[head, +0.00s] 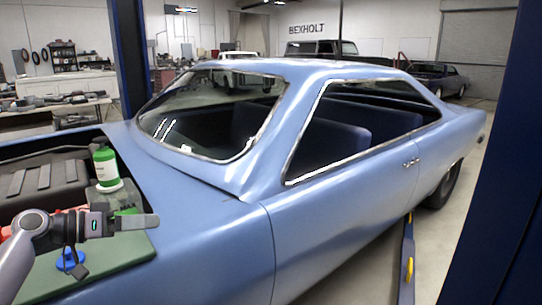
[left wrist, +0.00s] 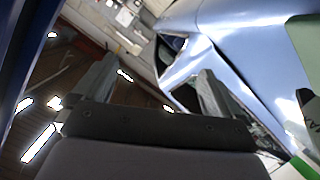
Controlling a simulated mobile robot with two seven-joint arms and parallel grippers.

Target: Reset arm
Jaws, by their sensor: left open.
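My left gripper (head: 140,222) is over the car's front left part, above a green mat (head: 120,262). In the left wrist view its two fingers (left wrist: 155,88) stand wide apart with nothing between them. A green bottle with a white label (head: 104,165) stands upright just behind the gripper, apart from its fingers as far as I can tell. A small blue item (head: 70,259) lies on the mat below the wrist. Part of the mat is hidden behind my arm. My right gripper is in neither view.
A light blue car (head: 340,210) fills the middle, its engine bay (head: 45,180) open at left. Dark blue lift posts (head: 130,55) stand behind and at right (head: 500,200). Cluttered benches (head: 60,105) are at the back left. Open air lies above the hood.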

